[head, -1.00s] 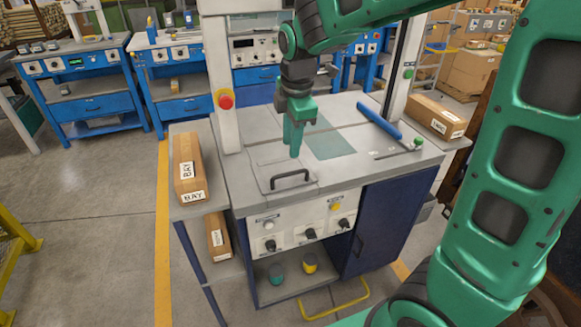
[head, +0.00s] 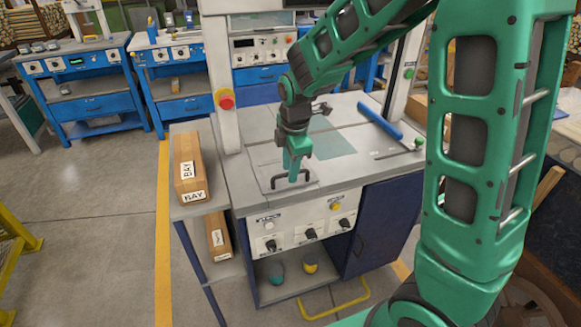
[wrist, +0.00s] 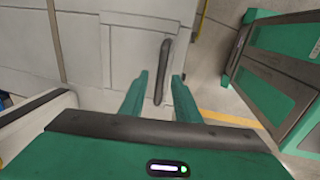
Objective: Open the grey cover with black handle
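The grey cover (head: 264,173) lies flat and shut in the front left of the workbench top. Its black handle (head: 275,184) stands near its front edge, partly hidden by my gripper (head: 295,177) in the head view. In the wrist view, the cover (wrist: 127,67) is ahead of my gripper (wrist: 160,87). The black handle (wrist: 163,62) runs between the two green fingers, which are open with a gap on each side. I cannot tell whether the fingertips reach fully down past the handle bar.
A red button (head: 226,101) is on the left post. A blue roller (head: 380,121) lies at the back right of the top. A cardboard box (head: 187,165) stands on the left side shelf. Knobs (head: 310,233) line the front panel, above a yellow rail (head: 335,303).

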